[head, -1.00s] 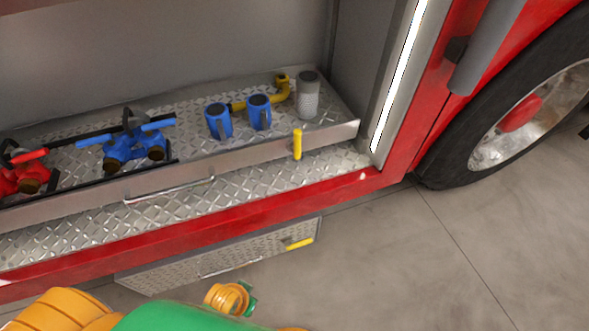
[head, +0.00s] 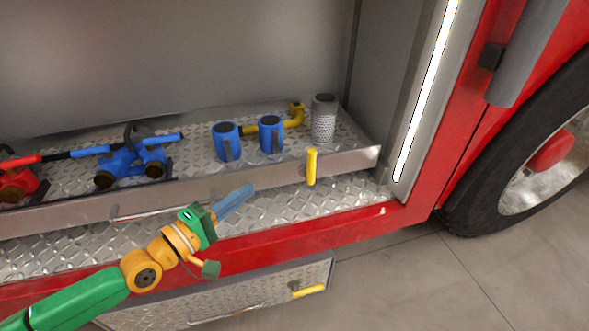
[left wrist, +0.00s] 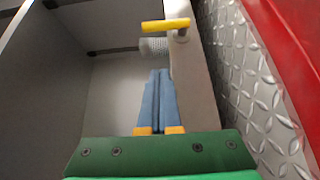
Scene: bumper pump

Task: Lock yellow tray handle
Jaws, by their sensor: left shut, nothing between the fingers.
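The yellow tray handle (head: 312,166) stands upright on the front lip of the metal tray (head: 205,184), toward its right end. In the left wrist view the yellow handle (left wrist: 166,25) shows ahead of the fingers, beyond their tips and apart from them. My left gripper (head: 247,190) is shut and empty, with its blue-grey fingers pointing right toward the handle, in front of the tray lip. The closed fingers also show in the left wrist view (left wrist: 160,74). My right gripper is not in view.
Two blue cups (head: 228,142), a yellow pipe (head: 292,119) and a grey mesh cylinder (head: 323,118) stand on the tray. Blue valve fittings (head: 132,163) lie left. A lower step (head: 240,290) has another yellow handle (head: 309,291). Red bodywork (head: 330,228) runs below the tray.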

